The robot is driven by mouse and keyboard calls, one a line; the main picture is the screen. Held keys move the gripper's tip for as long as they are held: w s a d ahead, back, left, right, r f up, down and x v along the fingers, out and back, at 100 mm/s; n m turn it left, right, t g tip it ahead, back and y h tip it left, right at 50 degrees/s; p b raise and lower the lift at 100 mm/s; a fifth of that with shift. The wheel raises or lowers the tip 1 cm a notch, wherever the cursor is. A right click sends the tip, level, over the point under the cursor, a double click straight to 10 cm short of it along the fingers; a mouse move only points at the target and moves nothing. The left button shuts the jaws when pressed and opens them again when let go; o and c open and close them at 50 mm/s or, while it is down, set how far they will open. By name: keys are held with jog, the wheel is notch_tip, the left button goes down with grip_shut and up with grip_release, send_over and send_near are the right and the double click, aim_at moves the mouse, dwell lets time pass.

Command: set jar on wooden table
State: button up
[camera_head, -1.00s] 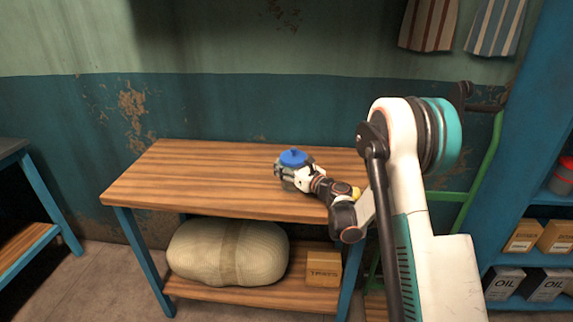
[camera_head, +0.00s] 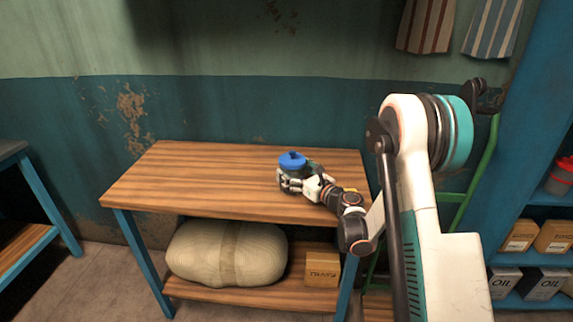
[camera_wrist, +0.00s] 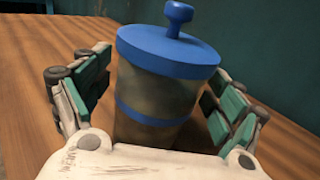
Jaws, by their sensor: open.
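The jar (camera_head: 292,172) has a blue lid with a knob and stands on the wooden table (camera_head: 200,178), right of its middle. In the wrist view the jar (camera_wrist: 155,92) shows a greenish body with a blue band and leans slightly in the picture; its base is hidden behind my gripper's palm. My gripper (camera_head: 291,184) is at the jar's near right side at table height. In the wrist view its green-padded fingers (camera_wrist: 160,85) are spread on both sides of the jar, with gaps visible between the pads and the jar.
The tabletop left of the jar is clear. A large wrapped bundle (camera_head: 215,253) and a small cardboard box (camera_head: 322,269) lie on the lower shelf. A blue shelf unit (camera_head: 548,200) with boxes and cans stands at the right. The wall is close behind the table.

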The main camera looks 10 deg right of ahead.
jog(key=p+v, duration=0.1)
jog(key=v, duration=0.6)
jog(key=shift+s+r, duration=0.1)
jog(key=s+a+r+n+g+h, duration=0.2)
jog(key=s+a+r+n+g, duration=0.5)
jog(key=s+r+n, duration=0.65)
jog(key=s+d+f+n+g+h, duration=0.1)
jog(key=s+n+h, duration=0.2)
jog(key=s+n, duration=0.5)
jog(key=s+d+n+g+h, duration=0.1)
jog(key=s+d+n+h, duration=0.1)
jog(key=s+n, duration=0.7)
jog(key=shift+s+d+f+h, duration=0.2)
jog(key=shift+s+f+h, duration=0.3)
jog(key=shift+s, duration=3.05)
jog(key=shift+r, duration=0.15)
